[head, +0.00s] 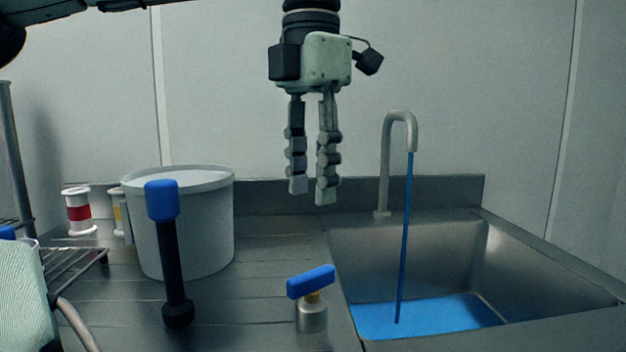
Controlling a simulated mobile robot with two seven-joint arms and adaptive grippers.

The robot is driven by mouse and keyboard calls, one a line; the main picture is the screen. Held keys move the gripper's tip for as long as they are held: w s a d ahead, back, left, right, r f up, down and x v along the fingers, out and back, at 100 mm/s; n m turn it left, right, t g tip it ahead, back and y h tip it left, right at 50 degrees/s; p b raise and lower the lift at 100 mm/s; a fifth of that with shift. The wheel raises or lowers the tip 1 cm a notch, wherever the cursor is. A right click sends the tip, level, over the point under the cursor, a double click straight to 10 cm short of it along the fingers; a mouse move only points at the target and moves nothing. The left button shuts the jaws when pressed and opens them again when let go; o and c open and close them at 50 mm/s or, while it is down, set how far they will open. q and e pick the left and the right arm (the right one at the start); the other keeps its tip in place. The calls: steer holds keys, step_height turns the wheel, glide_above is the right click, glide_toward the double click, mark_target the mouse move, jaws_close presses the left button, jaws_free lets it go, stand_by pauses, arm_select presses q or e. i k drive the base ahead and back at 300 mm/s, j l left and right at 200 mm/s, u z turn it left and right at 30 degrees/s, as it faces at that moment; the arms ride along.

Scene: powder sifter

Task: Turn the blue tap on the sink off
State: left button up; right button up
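The blue tap handle (311,281) is a short bar on a brass stem and a steel body (312,317), on the counter left of the sink (553,277). The handle lies roughly level, slanting slightly up to the right in the picture. A curved spout (386,165) stands behind the sink, and a stream of blue water (404,235) runs from it into the blue pool (425,317). My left gripper (312,197) hangs fingers down, above and behind the tap handle. Its fingers are apart with an empty gap between them, touching nothing. My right gripper is out of view.
A white bucket (210,225) stands on the left of the counter. In front of it is an upright black rod with a blue top (162,200). A small red-and-white container (78,212) and a wire rack (75,262) are farther left.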

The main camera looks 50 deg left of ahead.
mark_target(312, 292)
steer(key=k+l, duration=0.55)
steer(key=l, duration=0.2)
steer(key=k+l, duration=0.6)
steer(key=l, duration=0.1)
